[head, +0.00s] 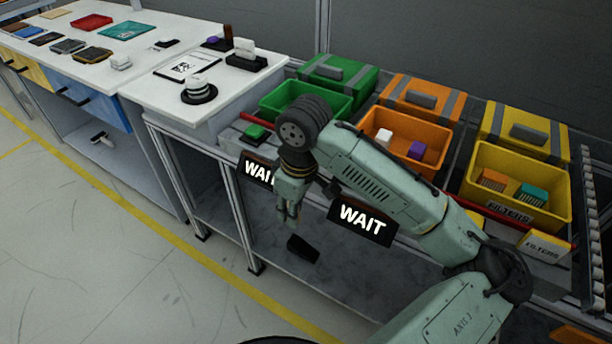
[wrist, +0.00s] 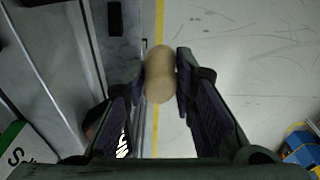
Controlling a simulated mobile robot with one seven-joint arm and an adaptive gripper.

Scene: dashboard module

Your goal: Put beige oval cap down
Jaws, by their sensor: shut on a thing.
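The beige oval cap (wrist: 159,76) is between my fingertips in the wrist view, held over the floor with its yellow line. My gripper (wrist: 167,72) is shut on it. I cannot make out the cap in the head view.
WAIT signs (head: 362,218) hang at the bench front. Green (head: 330,106), orange (head: 388,150) and yellow (head: 515,197) bins stand behind. A white worktop (head: 222,90) lies left. A black object (head: 302,248) is below my gripper. Open floor lies in front.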

